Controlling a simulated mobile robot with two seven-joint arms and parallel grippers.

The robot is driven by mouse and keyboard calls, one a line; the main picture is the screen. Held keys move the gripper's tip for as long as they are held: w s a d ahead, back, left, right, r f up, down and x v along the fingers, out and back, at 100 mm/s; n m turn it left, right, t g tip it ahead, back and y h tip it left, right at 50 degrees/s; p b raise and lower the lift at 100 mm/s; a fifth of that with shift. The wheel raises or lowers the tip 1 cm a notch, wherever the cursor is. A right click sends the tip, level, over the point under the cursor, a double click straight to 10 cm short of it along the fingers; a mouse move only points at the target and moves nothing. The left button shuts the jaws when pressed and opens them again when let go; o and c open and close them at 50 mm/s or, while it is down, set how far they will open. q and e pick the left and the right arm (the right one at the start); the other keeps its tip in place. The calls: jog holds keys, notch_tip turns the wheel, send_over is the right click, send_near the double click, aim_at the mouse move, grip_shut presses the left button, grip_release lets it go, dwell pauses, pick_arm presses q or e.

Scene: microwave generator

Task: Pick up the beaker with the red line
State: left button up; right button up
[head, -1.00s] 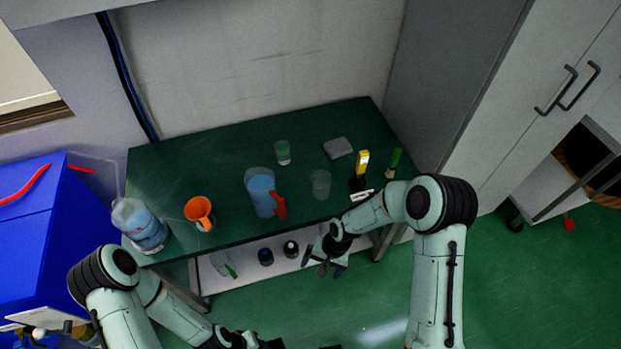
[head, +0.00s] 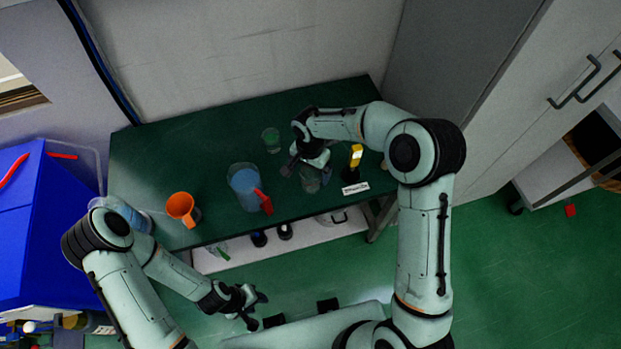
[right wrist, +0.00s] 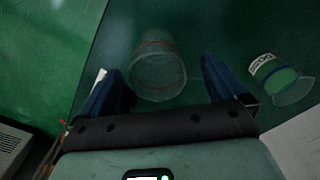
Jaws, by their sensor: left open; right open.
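A clear beaker (head: 311,182) stands on the green table, partly hidden under my right gripper (head: 308,170). In the right wrist view this beaker (right wrist: 158,68) shows a faint reddish line around it. My right gripper is open, with its two dark blue fingers on either side of the beaker in that view. I cannot tell whether they touch it. A second beaker with a green band (head: 271,140) stands further back; it also shows at the right of the right wrist view (right wrist: 280,78). My left gripper (head: 257,308) is open and empty, below the table's front edge.
A large blue-filled jug (head: 243,188) with a red handle stands left of the beaker, and an orange cup (head: 181,207) further left. A yellow-topped item (head: 356,155) and a white label (head: 355,188) are close on the right. The table's back left is clear.

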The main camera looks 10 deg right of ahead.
aim_at(311, 180)
jog(key=shift+s+d+f, duration=0.1)
jog(key=shift+s+f, duration=0.05)
jog(key=shift+f, duration=0.5)
notch_tip(311, 180, down, 4)
jog(key=shift+f+p, duration=0.1)
jog(key=shift+p, duration=0.2)
jog(key=c, duration=1.1)
